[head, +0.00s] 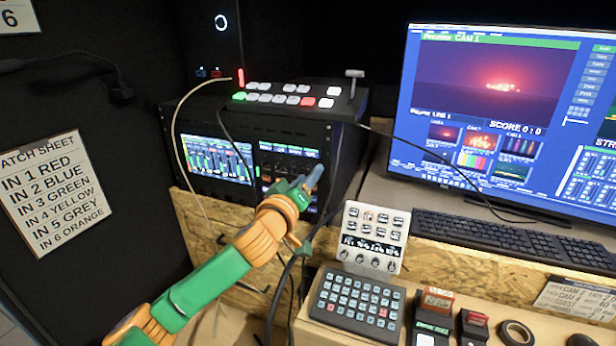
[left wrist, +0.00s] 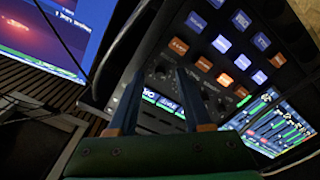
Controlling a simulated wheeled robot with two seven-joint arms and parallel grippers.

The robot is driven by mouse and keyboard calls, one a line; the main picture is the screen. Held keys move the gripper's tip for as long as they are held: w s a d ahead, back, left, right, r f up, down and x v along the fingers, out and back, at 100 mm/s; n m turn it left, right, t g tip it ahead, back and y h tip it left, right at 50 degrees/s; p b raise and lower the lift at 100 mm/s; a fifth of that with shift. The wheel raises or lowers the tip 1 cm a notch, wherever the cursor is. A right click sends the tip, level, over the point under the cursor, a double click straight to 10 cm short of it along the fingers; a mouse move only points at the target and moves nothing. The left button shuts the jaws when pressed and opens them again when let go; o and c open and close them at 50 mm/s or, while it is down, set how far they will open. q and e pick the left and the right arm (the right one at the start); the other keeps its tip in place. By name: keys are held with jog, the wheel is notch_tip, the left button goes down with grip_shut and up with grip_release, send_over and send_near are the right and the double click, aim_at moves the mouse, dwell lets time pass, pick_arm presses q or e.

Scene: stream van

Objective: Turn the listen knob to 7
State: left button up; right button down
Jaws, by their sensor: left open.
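The black rack unit (head: 345,150) stands on a wooden shelf, with a lit screen (head: 218,158) and a control panel (head: 290,160) on its front. My left gripper (head: 312,180) is open in front of the right part of this panel. In the left wrist view, the two fingers (left wrist: 160,78) are apart and point at the panel (left wrist: 148,88). Small dark round knobs (left wrist: 222,103) show close by the fingers. Their labels are too small and dark to read, so I cannot tell which is the listen knob, its setting, or whether a finger touches one. My right gripper is out of view.
A switcher (head: 290,95) sits on top of the rack unit. A small white panel with knobs (head: 370,240) and a black keypad (head: 357,305) stand below right. A monitor (head: 500,110) and keyboard (head: 515,240) are at right. Loose cables (head: 180,130) hang around the rack.

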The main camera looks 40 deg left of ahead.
pick_arm(q)
jog(key=c, duration=0.5)
grip_shut()
